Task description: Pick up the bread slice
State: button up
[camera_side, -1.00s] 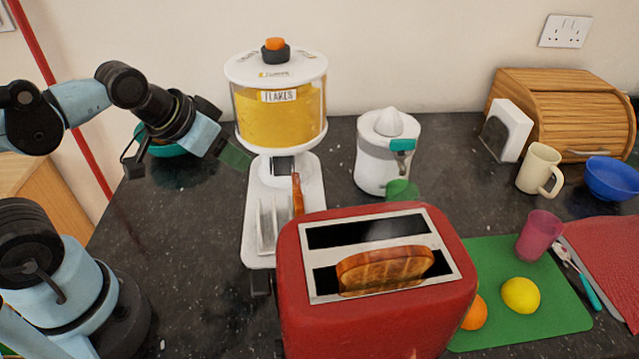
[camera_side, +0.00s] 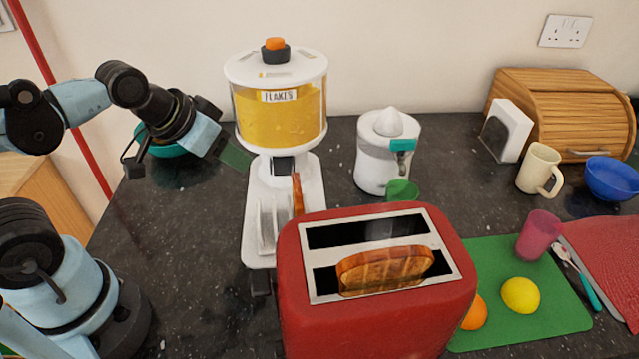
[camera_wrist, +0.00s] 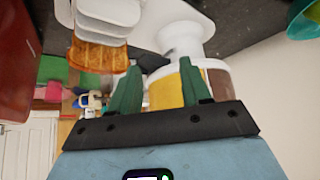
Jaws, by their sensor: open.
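A browned bread slice (camera_side: 386,269) stands in the front slot of the red toaster (camera_side: 375,325), its top above the slot. Another browned slice (camera_side: 298,194), seen nearly edge-on, stands at the white rack (camera_side: 266,228) behind the toaster's left end. In the wrist view a browned slice (camera_wrist: 98,57) shows beside white rack plates, beyond the left finger. My gripper (camera_side: 234,156) is in the air left of the flakes dispenser (camera_side: 279,105), well away from the toaster. Its green fingers (camera_wrist: 160,85) are apart in the wrist view with nothing held between them.
A white juicer (camera_side: 383,160) and a green cup (camera_side: 401,191) stand behind the toaster. A green board (camera_side: 555,318) with a lemon (camera_side: 520,295) and an orange (camera_side: 475,313) lies to the right. Dark counter is clear left of the rack.

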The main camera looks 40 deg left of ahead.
jog(key=shift+c, duration=0.3)
notch_tip(320, 180, up, 17)
jog(key=m+g, duration=0.7)
jog(key=m, duration=0.1)
send_over(389, 253)
jog(key=f, duration=0.7)
jog(key=shift+d, duration=0.3)
jog(key=shift+a+f, duration=0.15)
jog(key=shift+f, duration=1.15)
jog(key=shift+a+f, duration=0.15)
jog(key=shift+f, duration=1.15)
jog(key=shift+c, duration=0.2)
